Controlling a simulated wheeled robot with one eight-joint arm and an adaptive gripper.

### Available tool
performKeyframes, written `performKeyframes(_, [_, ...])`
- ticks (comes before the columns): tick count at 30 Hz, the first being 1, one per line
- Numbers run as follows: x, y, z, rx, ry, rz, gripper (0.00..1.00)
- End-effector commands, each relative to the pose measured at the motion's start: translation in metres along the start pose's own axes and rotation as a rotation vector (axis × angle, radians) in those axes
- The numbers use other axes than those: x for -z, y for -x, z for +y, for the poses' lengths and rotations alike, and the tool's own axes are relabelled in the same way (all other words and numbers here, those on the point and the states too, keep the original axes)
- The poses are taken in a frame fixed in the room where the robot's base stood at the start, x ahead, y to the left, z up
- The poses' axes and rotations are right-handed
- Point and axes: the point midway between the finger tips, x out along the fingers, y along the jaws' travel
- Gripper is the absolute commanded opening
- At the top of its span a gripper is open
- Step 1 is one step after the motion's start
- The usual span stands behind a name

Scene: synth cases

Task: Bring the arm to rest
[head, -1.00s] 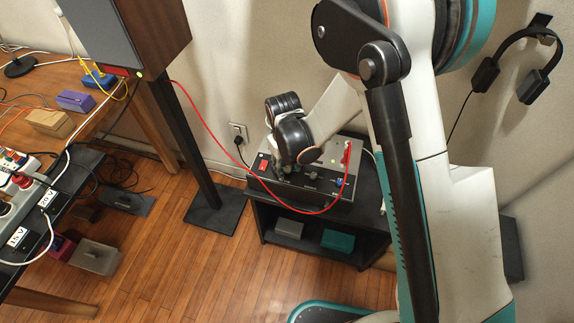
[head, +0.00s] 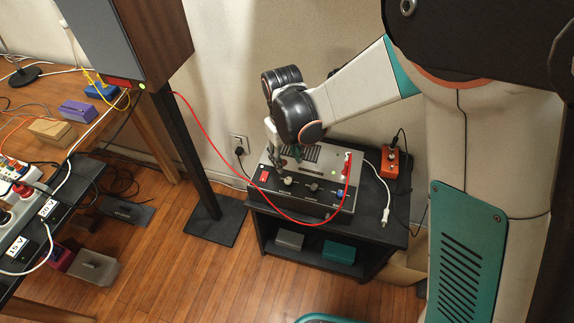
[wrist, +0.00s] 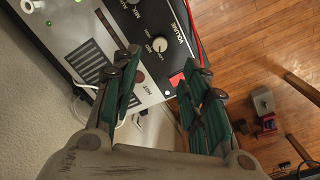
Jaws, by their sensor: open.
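My gripper (head: 288,158) is above the left part of a grey and black amplifier (head: 318,208), with its fingers pointing down. In the wrist view my gripper (wrist: 160,66) is open, its two green-padded fingers spread with nothing held between them. Beyond the fingertips are the amplifier's volume knob (wrist: 160,44) and its red switch (wrist: 177,80). Whether a fingertip touches the amplifier I cannot tell. My arm reaches in from the right of the head view.
The amplifier stands on a black shelf unit (head: 262,236). A red cable (head: 212,142) runs from the speaker (head: 150,40) to it. An orange box (head: 391,161) and a white plug (head: 386,214) lie to its right. A cluttered desk (head: 85,122) is at left; wooden floor (head: 165,270) is open between.

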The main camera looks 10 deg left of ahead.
Motion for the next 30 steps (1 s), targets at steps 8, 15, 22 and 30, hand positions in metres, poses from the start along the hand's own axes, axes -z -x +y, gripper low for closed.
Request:
performKeyframes(8, [0.0, 0.015, 0.0, 0.0, 0.0, 0.0, 0.41])
performKeyframes(15, [0.0, 0.014, 0.0, 0.0, 0.0, 0.0, 0.41])
performKeyframes(22, [-0.001, 0.015, 0.002, -0.001, -0.003, 0.002, 0.41])
performKeyframes(30, [-0.023, 0.063, 0.087, -0.034, -0.176, 0.1, 0.41])
